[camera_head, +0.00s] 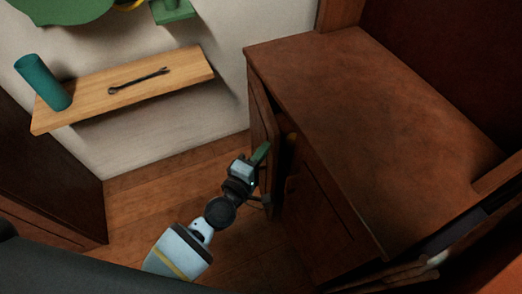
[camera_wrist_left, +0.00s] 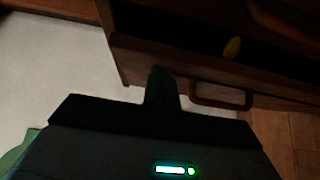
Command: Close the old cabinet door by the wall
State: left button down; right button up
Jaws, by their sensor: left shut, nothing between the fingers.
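The brown wooden cabinet (camera_head: 370,120) stands at the right, against the wall. Its door (camera_head: 262,115) is partly open, with a dark gap between it and the cabinet front. My left gripper (camera_head: 262,153) is shut and empty, with its fingertips at the outer face of the door; contact cannot be told for sure. In the left wrist view, the closed fingers (camera_wrist_left: 161,80) point at the door (camera_wrist_left: 150,62), beside its bar handle (camera_wrist_left: 222,95). The dark opening shows beyond the door edge. My right gripper is not in view.
A small yellowish object (camera_wrist_left: 232,48) shows in the cabinet opening. A wooden shelf (camera_head: 185,78) on the wall holds a teal cup (camera_head: 43,83) and a wrench (camera_head: 138,81). Wooden floor (camera_head: 150,200) is clear left of my arm. Dark furniture (camera_head: 45,185) stands at the left.

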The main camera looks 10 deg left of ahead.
pick_arm(q)
jog(key=w+d+n+y, duration=0.1)
jog(key=w+d, duration=0.1)
jog(key=d, duration=0.3)
jog(key=shift+d+r+y, duration=0.2)
jog(key=shift+d+y, duration=0.1)
jog(key=shift+d, duration=0.1)
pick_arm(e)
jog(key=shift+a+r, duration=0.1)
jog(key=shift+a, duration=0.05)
